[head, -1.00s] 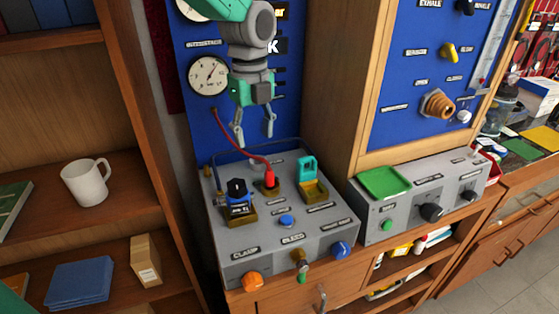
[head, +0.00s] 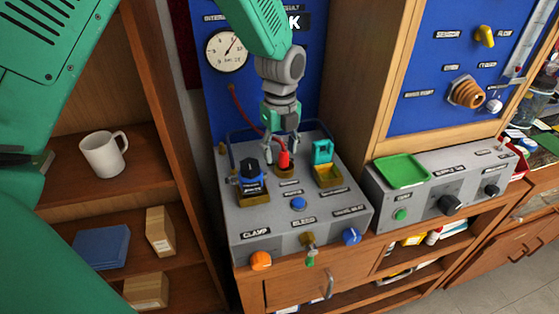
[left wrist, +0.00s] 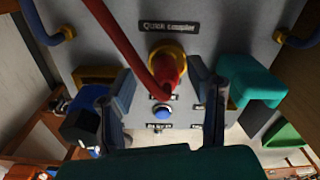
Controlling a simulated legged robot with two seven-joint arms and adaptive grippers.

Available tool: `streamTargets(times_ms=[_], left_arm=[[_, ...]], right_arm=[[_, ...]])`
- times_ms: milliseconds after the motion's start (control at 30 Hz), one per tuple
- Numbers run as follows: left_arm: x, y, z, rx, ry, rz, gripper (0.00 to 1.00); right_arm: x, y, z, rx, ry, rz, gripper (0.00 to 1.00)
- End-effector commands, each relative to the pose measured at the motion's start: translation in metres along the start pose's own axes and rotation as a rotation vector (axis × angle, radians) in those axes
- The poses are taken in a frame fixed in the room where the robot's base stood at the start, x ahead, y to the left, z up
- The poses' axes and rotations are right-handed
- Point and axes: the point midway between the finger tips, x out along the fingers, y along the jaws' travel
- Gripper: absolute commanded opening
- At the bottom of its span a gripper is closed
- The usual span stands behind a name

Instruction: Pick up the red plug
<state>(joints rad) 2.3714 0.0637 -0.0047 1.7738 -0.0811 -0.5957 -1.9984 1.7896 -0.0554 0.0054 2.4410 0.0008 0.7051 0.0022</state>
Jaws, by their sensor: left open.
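The red plug (head: 284,160) stands upright in a brass-coloured socket on top of the grey bench unit (head: 330,205), with a red hose running up from it. In the left wrist view the plug (left wrist: 170,72) sits in a round yellow collar under the "Quick coupler" label. My left gripper (head: 281,155) points down at the plug, its fingers open on either side of it. In the left wrist view the two dark fingers of the left gripper (left wrist: 163,90) are spread with the plug between them. Contact cannot be made out. My right gripper is not in view.
A black-and-blue connector (head: 251,178) is left of the plug and a teal clip block (head: 323,155) right of it. A blue button (head: 298,203) is in front. A blue panel with a gauge (head: 226,51) stands behind. A green tray (head: 402,171) lies farther right.

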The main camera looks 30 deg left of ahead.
Motion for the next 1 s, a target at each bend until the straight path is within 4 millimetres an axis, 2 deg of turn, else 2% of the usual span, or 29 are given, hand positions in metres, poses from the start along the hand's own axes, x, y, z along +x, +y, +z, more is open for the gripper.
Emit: streamTargets(times_ms=[133, 400, 433, 533, 567, 1000], left_arm=[[0.017, -0.001, -0.001, 0.003, -0.003, 0.002, 0.46], [0.022, 0.002, 0.005, 0.0, 0.003, -0.004, 0.46], [0.022, 0.003, 0.005, 0.0, 0.004, -0.004, 0.39], [0.023, 0.003, 0.007, 0.0, 0.006, -0.004, 0.04], [0.023, 0.003, 0.007, 0.0, 0.006, -0.004, 0.0], [0.022, 0.002, 0.004, 0.0, 0.001, 0.001, 0.0]], right_arm=[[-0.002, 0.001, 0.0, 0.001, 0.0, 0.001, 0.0], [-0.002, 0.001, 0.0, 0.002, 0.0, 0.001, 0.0], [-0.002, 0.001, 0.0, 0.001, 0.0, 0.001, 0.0], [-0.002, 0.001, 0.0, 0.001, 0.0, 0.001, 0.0], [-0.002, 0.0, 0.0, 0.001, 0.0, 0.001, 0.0], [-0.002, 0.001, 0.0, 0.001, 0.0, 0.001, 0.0]])
